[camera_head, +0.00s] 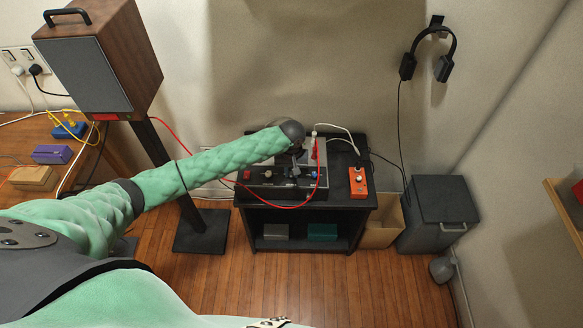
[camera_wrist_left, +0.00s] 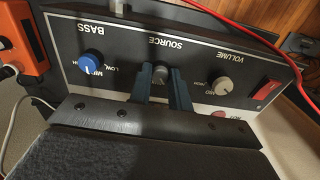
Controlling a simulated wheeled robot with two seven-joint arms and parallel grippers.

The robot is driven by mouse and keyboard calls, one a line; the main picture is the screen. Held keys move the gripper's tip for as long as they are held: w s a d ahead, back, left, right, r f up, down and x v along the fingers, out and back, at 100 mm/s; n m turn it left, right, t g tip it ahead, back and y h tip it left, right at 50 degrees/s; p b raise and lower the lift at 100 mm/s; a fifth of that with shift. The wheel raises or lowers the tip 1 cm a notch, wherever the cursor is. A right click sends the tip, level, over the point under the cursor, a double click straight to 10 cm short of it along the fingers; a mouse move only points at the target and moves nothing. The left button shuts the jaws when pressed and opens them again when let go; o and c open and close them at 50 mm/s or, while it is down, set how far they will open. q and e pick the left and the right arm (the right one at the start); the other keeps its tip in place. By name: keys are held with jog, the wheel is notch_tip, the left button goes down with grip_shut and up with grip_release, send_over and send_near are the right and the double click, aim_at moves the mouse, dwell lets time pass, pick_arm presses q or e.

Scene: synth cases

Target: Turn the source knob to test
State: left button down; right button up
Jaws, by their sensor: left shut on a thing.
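The amplifier (camera_head: 266,191) sits on a black stand, its knob panel facing me. In the left wrist view its dark front panel (camera_wrist_left: 122,50) appears upside down, with BASS, SOURCE and VOLUME lettering. The grey source knob (camera_wrist_left: 160,73) is in the middle, under the SOURCE word. My left gripper (camera_wrist_left: 160,84) is shut on this knob, one dark blue-grey finger on each side. In the head view the left gripper (camera_head: 295,163) reaches down to the panel and largely hides the knob. The setting marks around the knob are covered or unreadable. My right gripper is not in view.
Beside the source knob are a blue bass knob (camera_wrist_left: 92,62), a pale volume knob (camera_wrist_left: 220,87) and a red switch (camera_wrist_left: 268,89). A red cable (camera_head: 322,178) loops past the amplifier. An orange box (camera_head: 358,182) stands to its right. A speaker (camera_head: 98,62) rises at left.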

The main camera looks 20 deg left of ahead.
pick_arm(q)
jog(key=m+p, duration=0.3)
jog(key=m, duration=0.3)
jog(key=shift+r+p, duration=0.15)
jog(key=shift+p, duration=0.15)
jog(key=shift+m, duration=0.6)
jog(key=m+p, duration=0.1)
jog(key=m, duration=0.1)
jog(key=shift+m, duration=0.4)
jog(key=m, duration=0.2)
jog(key=shift+m, duration=0.4)
jog(key=m, duration=0.4)
jog(key=shift+m+p, duration=0.3)
jog(key=shift+m, duration=0.8)
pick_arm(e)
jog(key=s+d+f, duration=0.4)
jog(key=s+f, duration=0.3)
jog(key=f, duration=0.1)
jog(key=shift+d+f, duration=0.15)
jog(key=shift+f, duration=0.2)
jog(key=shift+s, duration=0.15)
